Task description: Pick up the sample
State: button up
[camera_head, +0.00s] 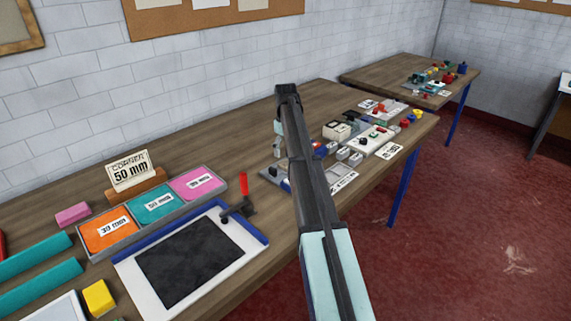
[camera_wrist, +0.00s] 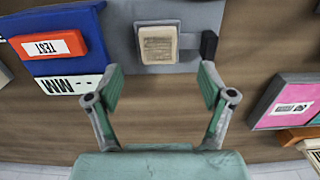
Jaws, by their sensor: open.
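No label in view reads "sample", so I cannot tell for sure which thing it is. A small beige ribbed block (camera_wrist: 158,44) lies on a grey plate (camera_wrist: 203,16) in the wrist view, centred just beyond my fingertips. My gripper (camera_wrist: 160,84) is open and empty, with its two green-padded fingers spread on either side of the block's line. The block is apart from both fingers. In the head view my arm covers most of this spot, and the beige block cannot be made out there.
A red block marked TEST (camera_wrist: 45,46) sits on a blue-and-white plate left of the block. A black knob (camera_wrist: 208,45) is close at its right. A pink compartment (camera_head: 198,183) belongs to a tray beside a corner sign (camera_head: 131,171). Small parts crowd the table's right end.

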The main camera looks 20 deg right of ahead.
aim_at(286, 163)
jog(key=shift+w+f+p, duration=0.1)
jog(key=shift+f+p, duration=0.95)
jog(key=shift+f, duration=2.1)
jog(key=c, duration=1.1)
